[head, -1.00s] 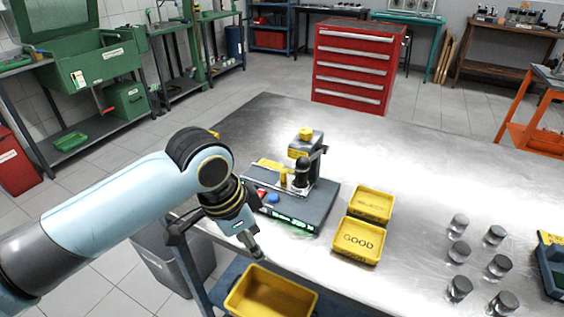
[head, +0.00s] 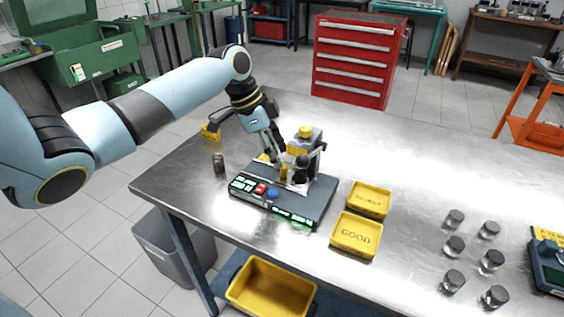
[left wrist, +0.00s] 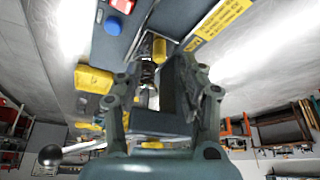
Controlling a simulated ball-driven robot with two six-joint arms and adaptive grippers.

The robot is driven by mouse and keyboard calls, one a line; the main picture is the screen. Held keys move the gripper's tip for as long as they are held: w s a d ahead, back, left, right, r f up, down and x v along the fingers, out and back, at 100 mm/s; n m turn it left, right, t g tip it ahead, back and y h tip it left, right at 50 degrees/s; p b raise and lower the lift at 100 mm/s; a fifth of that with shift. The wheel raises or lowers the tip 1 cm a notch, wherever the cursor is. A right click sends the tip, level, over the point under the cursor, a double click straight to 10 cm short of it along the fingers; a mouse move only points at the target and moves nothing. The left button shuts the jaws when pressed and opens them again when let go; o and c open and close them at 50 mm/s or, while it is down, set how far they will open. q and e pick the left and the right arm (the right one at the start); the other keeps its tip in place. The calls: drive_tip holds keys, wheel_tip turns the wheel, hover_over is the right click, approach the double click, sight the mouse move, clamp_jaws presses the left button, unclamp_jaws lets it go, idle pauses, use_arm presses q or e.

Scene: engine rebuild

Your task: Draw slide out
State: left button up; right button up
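The test device (head: 285,195) stands on the steel table, with a dark base, a red and a blue button, lit green displays and an upright press with a yellow cap (head: 305,131). Its slide carries a small yellow grip (head: 284,172), partly hidden by my gripper; a yellow part shows between the fingers in the left wrist view (left wrist: 160,48). My left gripper (head: 275,150) is at the left side of the press, pointing down over the slide. In the left wrist view its fingers (left wrist: 152,85) are apart. I cannot tell whether they touch the grip. My right gripper is not in view.
Two yellow trays, one marked GOOD (head: 356,236), stand right of the device. Several metal cylinders (head: 454,246) stand further right. A yellow bin (head: 272,290) sits below the table's front edge.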

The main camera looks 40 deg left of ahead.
sight(294, 176)
use_arm(q)
drive_tip(key=shift+x, duration=1.95)
clamp_jaws()
drive_tip(key=shift+s, duration=0.1)
